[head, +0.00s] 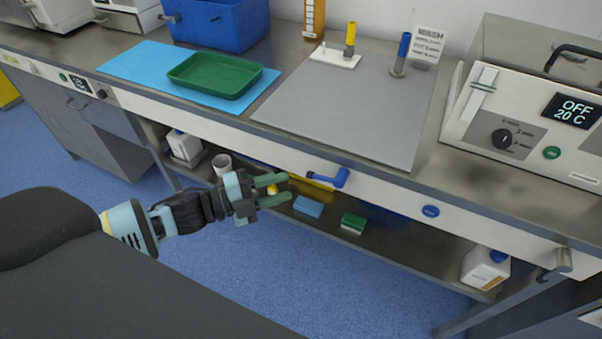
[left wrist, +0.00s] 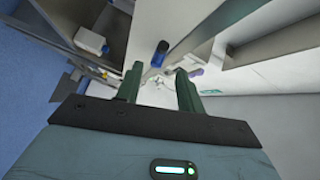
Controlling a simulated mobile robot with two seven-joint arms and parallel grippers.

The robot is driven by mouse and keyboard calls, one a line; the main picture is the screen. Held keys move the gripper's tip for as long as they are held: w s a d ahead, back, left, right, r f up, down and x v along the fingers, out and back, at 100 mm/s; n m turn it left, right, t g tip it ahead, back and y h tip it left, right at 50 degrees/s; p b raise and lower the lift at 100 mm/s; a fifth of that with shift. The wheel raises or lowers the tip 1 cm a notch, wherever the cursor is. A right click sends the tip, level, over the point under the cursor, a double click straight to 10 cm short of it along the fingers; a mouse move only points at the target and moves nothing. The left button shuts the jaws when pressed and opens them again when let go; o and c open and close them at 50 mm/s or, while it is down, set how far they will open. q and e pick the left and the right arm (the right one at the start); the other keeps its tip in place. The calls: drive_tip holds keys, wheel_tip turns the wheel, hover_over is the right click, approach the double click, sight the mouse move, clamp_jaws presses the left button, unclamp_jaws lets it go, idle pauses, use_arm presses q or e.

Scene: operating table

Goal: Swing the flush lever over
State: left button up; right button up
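The blue flush lever (head: 327,178) sits on the white front edge of the table, below the grey mat. Its arm points left, with a thicker knob at the right end. My left gripper (head: 287,188) is in front of the table edge, left of the lever and apart from it. Its two green fingers are spread with nothing between them. In the left wrist view the gripper (left wrist: 160,84) is also open, and a blue cylinder (left wrist: 161,53), which looks like part of the lever, stands beyond the fingertips. My right gripper is in neither view.
The lower shelf holds a blue block (head: 308,206), a green block (head: 353,222) and a white bottle (head: 485,267). On top are a green tray (head: 215,76), a grey mat (head: 350,105) and a heater (head: 530,120).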

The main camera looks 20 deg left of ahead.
sight(313, 178)
use_arm(q)
drive_tip(key=x, duration=0.8)
drive_tip(key=shift+p, duration=0.35)
drive_tip(key=shift+s, duration=0.1)
clamp_jaws()
